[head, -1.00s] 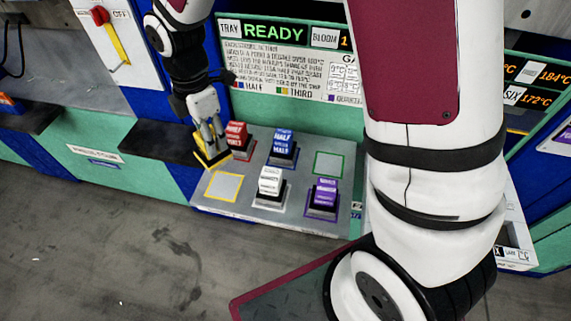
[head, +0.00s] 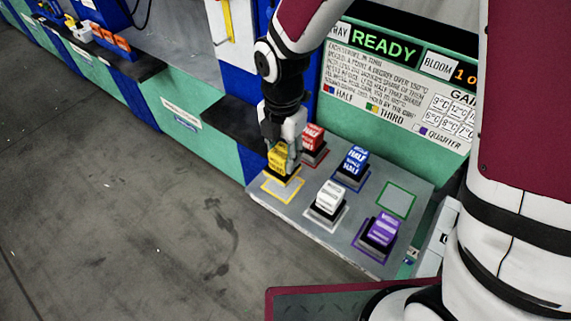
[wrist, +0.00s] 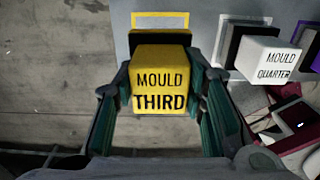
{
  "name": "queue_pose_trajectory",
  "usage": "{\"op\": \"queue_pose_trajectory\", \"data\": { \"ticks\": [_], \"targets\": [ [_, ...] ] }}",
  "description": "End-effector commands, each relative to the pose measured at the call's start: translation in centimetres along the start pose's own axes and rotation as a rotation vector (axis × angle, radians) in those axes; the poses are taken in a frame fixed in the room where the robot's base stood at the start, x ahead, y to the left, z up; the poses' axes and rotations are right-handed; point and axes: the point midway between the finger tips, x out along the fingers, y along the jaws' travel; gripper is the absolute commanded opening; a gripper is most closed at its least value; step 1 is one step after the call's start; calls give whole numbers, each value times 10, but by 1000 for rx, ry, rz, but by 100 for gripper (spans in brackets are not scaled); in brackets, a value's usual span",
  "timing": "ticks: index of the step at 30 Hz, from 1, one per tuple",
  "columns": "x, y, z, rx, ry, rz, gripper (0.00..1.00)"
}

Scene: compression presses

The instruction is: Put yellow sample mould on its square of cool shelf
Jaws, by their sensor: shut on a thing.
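The yellow mould (head: 281,161) is a block on a dark base. In the wrist view (wrist: 160,85) its face reads "MOULD THIRD". My gripper (head: 284,150) is shut on it, with a finger on each side. In the head view the mould is over the back part of the yellow-outlined square (head: 283,192) at the left corner of the grey shelf (head: 318,186). The wrist view shows part of the yellow outline (wrist: 163,18) just beyond the mould. Whether the base touches the shelf I cannot tell.
A red mould (head: 313,137) stands close behind my gripper. Blue (head: 355,160), white (head: 330,199) and purple (head: 382,230) moulds stand on their squares. The green-outlined square (head: 396,200) is empty. A dark ledge (head: 232,130) lies to the left. The panel above reads "READY".

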Motion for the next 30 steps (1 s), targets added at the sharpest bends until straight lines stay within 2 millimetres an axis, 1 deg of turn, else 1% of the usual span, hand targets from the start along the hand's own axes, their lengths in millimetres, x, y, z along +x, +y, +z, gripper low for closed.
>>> {"op": "queue_pose_trajectory", "data": {
  "ticks": [7,12,15,26,27,29,30],
  "targets": [
    [14,1,0,0,-1,2,0],
    [36,0,0,0,0,-1,0],
    [43,0,0,0,-1,1,0],
    [46,1,1,1,-2,3,0],
    [47,0,0,1,-1,1,40],
    [47,0,0,2,-1,1,54],
    [47,0,0,2,-1,1,58]
  ]
}}
